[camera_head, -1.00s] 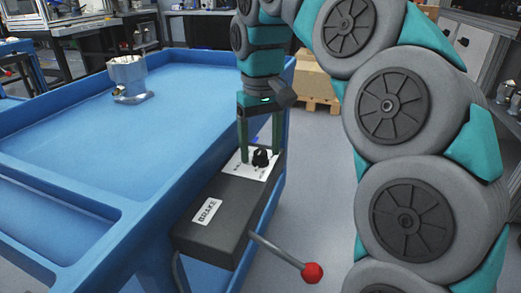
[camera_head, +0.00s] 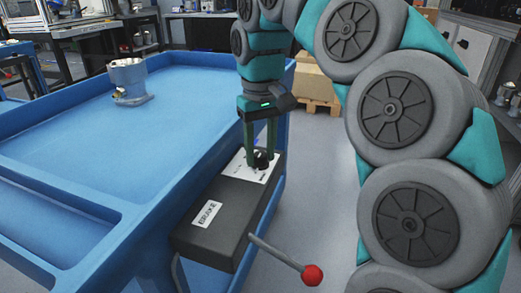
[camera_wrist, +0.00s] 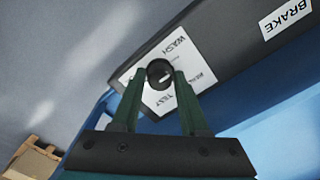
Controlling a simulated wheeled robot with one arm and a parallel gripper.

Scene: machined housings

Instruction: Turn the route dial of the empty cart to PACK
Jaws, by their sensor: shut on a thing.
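The black route dial (camera_head: 263,160) sits on a white label plate (camera_wrist: 146,85) at the far end of a dark box on the blue cart (camera_head: 105,215). My gripper (camera_head: 260,154) points down and is shut on the dial. In the wrist view the fingertips flank the dial (camera_wrist: 160,74), which has a short white mark. WASH and TEST can be read on the plate; another word is partly covered by a finger, and I cannot read PACK. This cart is not empty: a grey metal housing (camera_head: 130,84) stands in its tray.
A BRAKE label (camera_head: 207,213) is on the near end of the box. A brake lever with a red knob (camera_head: 312,275) sticks out to the right. Cardboard boxes on a pallet (camera_head: 316,85) stand behind. Grey floor is clear right of the cart.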

